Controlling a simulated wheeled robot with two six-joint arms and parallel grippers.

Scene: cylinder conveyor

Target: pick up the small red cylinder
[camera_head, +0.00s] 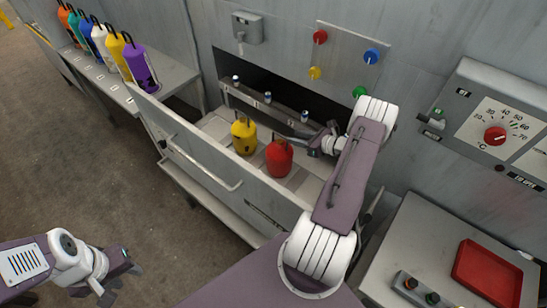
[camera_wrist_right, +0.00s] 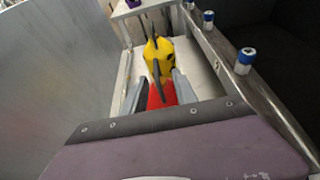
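The red cylinder (camera_head: 279,159), with a dark handle on top, stands upright in the open drawer-like bay, right of a yellow cylinder (camera_head: 244,137). My right gripper (camera_head: 318,141) is just right of the red cylinder in the head view. In the right wrist view the red cylinder (camera_wrist_right: 161,95) shows between the two spread grey fingers, with the yellow cylinder (camera_wrist_right: 158,55) beyond it. The right gripper looks open; its lower part and contact with the cylinder are hard to tell. My left gripper (camera_head: 118,277) is open and empty at the lower left, away from the bay.
The bay's front panel (camera_head: 205,160) with a handle stands before the cylinders. A rail (camera_head: 268,108) with small blue-topped pegs runs behind them. Several coloured cylinders stand on a shelf (camera_head: 110,88) at upper left. A red tray (camera_head: 487,273) lies on the right counter.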

